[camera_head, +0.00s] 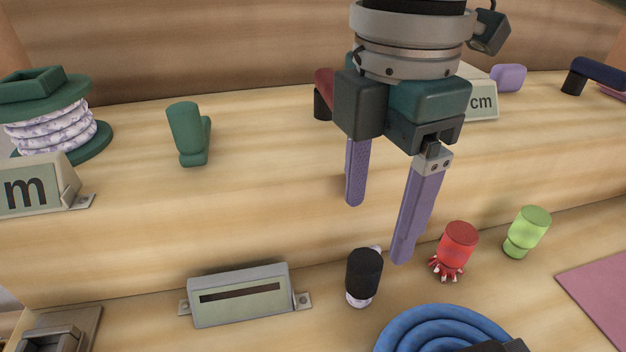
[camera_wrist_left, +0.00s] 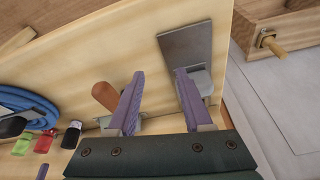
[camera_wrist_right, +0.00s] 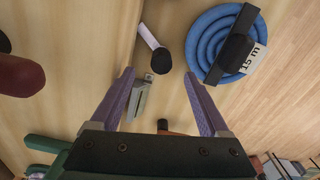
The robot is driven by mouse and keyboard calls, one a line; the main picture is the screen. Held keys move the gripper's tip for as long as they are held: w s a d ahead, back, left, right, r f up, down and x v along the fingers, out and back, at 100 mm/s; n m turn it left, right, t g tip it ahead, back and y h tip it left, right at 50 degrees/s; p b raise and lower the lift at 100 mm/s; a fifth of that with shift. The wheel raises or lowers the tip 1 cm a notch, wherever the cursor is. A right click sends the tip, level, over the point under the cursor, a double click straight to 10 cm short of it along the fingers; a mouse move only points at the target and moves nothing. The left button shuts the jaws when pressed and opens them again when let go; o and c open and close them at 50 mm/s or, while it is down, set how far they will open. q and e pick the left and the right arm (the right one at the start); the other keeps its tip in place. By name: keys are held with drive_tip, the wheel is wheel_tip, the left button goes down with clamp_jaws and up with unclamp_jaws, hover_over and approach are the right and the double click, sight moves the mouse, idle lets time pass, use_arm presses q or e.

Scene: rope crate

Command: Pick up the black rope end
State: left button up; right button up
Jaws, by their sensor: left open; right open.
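The black rope end (camera_head: 364,270) is a black cap with a bit of white rope at its base, on the lower wooden surface in the head view. My right gripper (camera_head: 379,230) is open and empty above and behind it, its purple fingers apart. In the left wrist view my left gripper (camera_wrist_left: 159,74) is open and empty. The black rope end (camera_wrist_left: 73,136) is well to its left there.
A red rope end (camera_head: 458,247) and a lime green one (camera_head: 527,231) stand to the right. A blue rope coil (camera_head: 425,322) lies in front. A slotted grey box (camera_head: 240,295) is to the left. A dark green rope end (camera_head: 188,132) is on the upper ledge.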

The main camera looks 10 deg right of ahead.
sight(367, 260)
use_arm(q)
drive_tip(key=shift+s+f, duration=0.35)
drive_tip(key=shift+f, duration=0.05)
use_arm(e)
drive_tip(key=f, duration=0.3)
drive_tip(key=shift+s+f, duration=0.25)
drive_tip(key=shift+f, duration=0.05)
use_arm(q)
drive_tip(key=shift+f+b, duration=0.6)
drive_tip(key=shift+b, duration=0.25)
use_arm(e)
wheel_tip(367, 260, down, 5)
drive_tip(key=shift+a+f, duration=0.15)
use_arm(q)
drive_tip(key=shift+w, duration=0.1)
use_arm(e)
clamp_jaws()
